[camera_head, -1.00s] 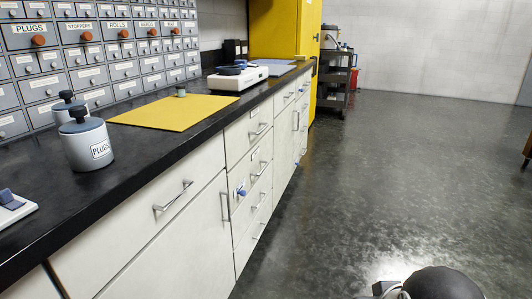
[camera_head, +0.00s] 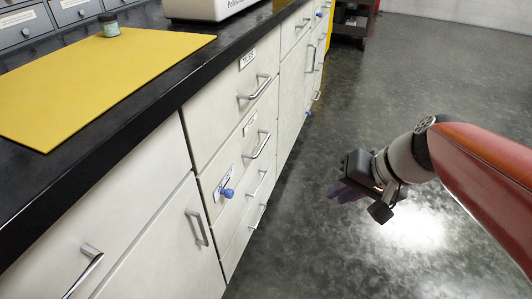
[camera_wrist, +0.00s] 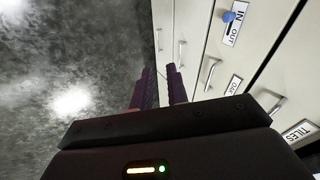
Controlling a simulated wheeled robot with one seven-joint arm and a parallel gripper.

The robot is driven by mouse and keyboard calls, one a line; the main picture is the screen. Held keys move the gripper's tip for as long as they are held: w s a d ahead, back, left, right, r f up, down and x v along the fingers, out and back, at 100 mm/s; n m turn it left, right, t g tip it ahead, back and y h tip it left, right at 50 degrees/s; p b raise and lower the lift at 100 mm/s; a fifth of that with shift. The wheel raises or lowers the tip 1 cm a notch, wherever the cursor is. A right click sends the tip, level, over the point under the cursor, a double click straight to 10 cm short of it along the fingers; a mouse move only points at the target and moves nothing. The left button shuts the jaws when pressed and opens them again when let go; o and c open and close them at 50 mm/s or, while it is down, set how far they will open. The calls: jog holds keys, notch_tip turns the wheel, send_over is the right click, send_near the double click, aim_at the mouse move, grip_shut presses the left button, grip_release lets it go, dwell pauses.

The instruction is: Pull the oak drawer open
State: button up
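The oak drawer (camera_head: 236,151) is the second one down in the white drawer stack; its label (camera_wrist: 236,85) seems to read OAK in the wrist view. Its front looks flush with its neighbours. Its silver bar handle (camera_head: 261,146) also shows in the wrist view (camera_wrist: 212,74). My gripper (camera_head: 344,192) is over the floor to the right of the cabinet, apart from the handle. In the wrist view my two dark purple fingers (camera_wrist: 160,86) stand apart with an empty gap between them.
The TILES drawer (camera_head: 229,98) is above. A blue knob (camera_head: 227,193) on an IN/OUT plate sits on the drawer below. The black counter (camera_head: 146,84) bears a yellow mat (camera_head: 60,95) and a small jar (camera_head: 109,26). The dark floor (camera_head: 320,255) is clear.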

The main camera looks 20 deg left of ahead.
jog(key=w+a+f+g+y+b, duration=0.2)
jog(key=w+a+f+y+b, duration=0.3)
jog(key=w+a, duration=0.5)
jog(key=m+t+y, duration=0.1)
jog(key=m+y, duration=0.1)
jog(key=y, duration=0.3)
send_near(261, 146)
jog(key=a+f, duration=0.1)
jog(key=a, duration=0.4)
jog(key=a+f, duration=0.1)
jog(key=a, duration=0.1)
jog(key=a+b, duration=0.1)
jog(key=a, duration=0.2)
jog(key=shift+w+f, duration=0.25)
jog(key=shift+w, duration=0.1)
grip_shut()
